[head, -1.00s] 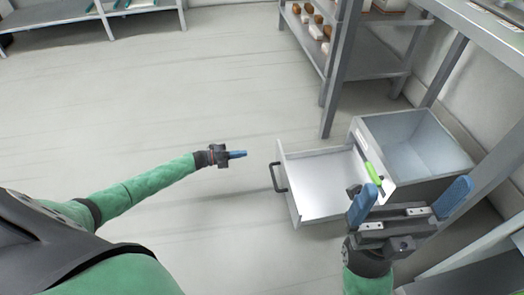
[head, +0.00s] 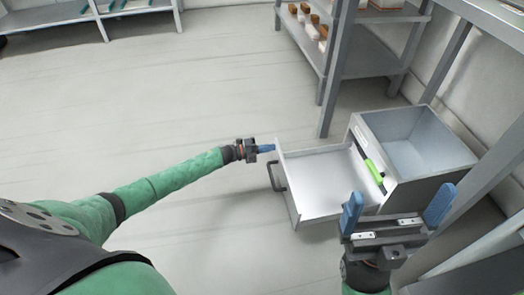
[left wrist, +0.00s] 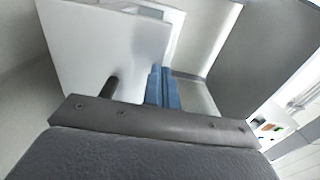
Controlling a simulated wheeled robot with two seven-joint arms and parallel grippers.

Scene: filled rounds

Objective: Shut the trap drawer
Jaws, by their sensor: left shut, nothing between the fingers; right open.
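The drawer (head: 318,182) stands pulled out to the left from its grey cabinet (head: 425,182). Its front panel has a dark bar handle (head: 274,177). A green-handled tool (head: 374,171) with a dark part lies at the drawer's inner end by the cabinet mouth; I cannot tell whether it crosses the edge. My left gripper (head: 271,148) is shut and empty, its tips at the far top corner of the front panel; contact is unclear. The left wrist view shows its blue fingers (left wrist: 163,88) beside the white panel (left wrist: 90,45). My right gripper (head: 396,211) is open and empty above the drawer's near right side.
The cabinet's top is an open, empty bin (head: 415,140). A shelf rack (head: 375,45) with small items stands behind it, its post near the drawer. A grey table frame (head: 490,170) is at the right. The floor (head: 170,110) left of the drawer is clear.

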